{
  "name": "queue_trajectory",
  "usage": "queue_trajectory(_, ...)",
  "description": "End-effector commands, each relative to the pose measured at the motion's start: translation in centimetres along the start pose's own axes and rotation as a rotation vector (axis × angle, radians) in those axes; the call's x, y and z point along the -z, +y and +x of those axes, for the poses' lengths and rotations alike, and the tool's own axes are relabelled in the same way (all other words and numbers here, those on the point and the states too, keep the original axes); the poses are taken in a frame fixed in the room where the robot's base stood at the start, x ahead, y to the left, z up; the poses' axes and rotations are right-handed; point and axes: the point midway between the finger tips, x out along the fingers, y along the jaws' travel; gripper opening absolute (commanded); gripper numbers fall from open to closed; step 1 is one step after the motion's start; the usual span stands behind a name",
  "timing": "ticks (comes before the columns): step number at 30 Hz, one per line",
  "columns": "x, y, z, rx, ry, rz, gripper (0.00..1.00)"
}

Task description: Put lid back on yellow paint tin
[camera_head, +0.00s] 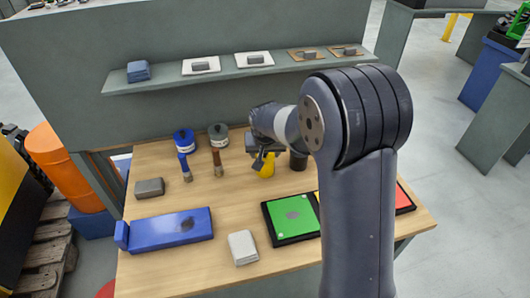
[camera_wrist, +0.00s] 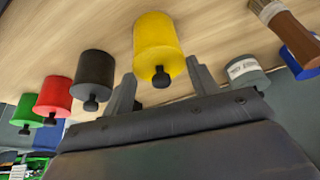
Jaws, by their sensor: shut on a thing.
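The yellow paint tin (camera_wrist: 158,35) stands on the wooden table in the wrist view, and part of it shows below my gripper in the head view (camera_head: 267,169). Its lid (camera_wrist: 156,76), at the end nearest the wrist camera, has a black knob. My gripper (camera_wrist: 160,68) has a finger on each side of this lid end and is shut on the lid; it also shows in the head view (camera_head: 260,158). Lid and tin are in line and look the same yellow. I cannot tell whether the lid is fully seated.
A black tin (camera_wrist: 92,70), a red tin (camera_wrist: 53,95) and a green tin (camera_wrist: 30,108) stand on one side. A blue box (camera_head: 170,229) and green panel (camera_head: 288,218) lie in front.

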Motion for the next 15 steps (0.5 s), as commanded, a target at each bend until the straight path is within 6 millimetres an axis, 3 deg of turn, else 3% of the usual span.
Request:
queue_trajectory(13,0.0,0.0,0.02,0.0,0.0,0.0,0.35)
queue_trajectory(14,0.0,0.0,0.02,0.0,0.0,0.0,0.57)
queue_trajectory(15,0.0,0.0,0.02,0.0,0.0,0.0,0.6)
